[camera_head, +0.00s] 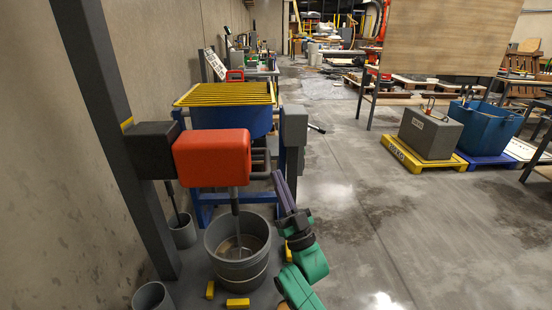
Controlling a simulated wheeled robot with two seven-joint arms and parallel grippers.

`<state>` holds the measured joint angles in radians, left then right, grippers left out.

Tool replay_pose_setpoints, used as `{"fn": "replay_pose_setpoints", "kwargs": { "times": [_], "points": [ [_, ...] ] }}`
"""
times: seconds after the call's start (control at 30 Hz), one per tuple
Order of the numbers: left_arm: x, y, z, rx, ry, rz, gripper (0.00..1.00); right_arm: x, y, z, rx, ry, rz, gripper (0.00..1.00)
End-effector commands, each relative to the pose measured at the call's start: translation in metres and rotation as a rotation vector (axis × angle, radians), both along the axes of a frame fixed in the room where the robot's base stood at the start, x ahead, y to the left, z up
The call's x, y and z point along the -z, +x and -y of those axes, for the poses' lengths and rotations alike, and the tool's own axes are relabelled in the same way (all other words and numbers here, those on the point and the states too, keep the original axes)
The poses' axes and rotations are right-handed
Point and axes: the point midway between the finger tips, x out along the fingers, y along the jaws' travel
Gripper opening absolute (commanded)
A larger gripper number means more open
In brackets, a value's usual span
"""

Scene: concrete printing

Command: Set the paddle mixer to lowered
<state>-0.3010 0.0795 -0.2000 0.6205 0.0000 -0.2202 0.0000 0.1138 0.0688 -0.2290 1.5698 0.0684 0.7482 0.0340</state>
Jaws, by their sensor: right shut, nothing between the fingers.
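The paddle mixer (212,158) has an orange-red head on a black carriage (152,150) that joins a dark upright column (110,120). Its grey shaft (235,202) points straight down into a grey bucket (238,268), and its lower end shows inside the bucket's mouth. Dark handle bars (259,175) stick out from the head's right side. My right gripper (279,178) is shut and empty, with its fingertips just right of the lower handle bar; I cannot tell whether they touch it. My left gripper is not in view.
A blue hopper with a yellow grate (226,94) stands behind the mixer. Smaller grey buckets (153,297) and yellow blocks (238,302) are on the floor around the bucket. A concrete wall bounds the left.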

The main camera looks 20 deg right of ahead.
Motion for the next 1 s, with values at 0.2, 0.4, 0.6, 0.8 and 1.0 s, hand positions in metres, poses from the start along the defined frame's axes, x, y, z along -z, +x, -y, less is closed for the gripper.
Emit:
{"fn": "replay_pose_setpoints", "kwargs": {
  "times": [0.2, 0.4, 0.6, 0.8, 1.0],
  "points": [
    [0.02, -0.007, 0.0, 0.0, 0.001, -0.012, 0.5, 0.051, -0.036, 0.009, -0.001, -0.001, -0.008, 0.0],
    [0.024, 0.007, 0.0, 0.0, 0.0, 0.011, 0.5, 0.068, -0.055, 0.014, -0.001, 0.0, -0.004, 0.0],
    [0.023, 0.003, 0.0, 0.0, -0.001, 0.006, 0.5, 0.069, -0.057, 0.014, -0.001, 0.0, -0.002, 0.0],
    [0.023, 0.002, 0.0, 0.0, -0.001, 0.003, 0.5, 0.069, -0.057, 0.014, 0.0, 0.0, -0.002, 0.0],
    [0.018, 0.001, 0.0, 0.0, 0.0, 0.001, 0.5, 0.085, -0.05, 0.014, 0.004, -0.016, -0.073, 0.0]
  ]
}}
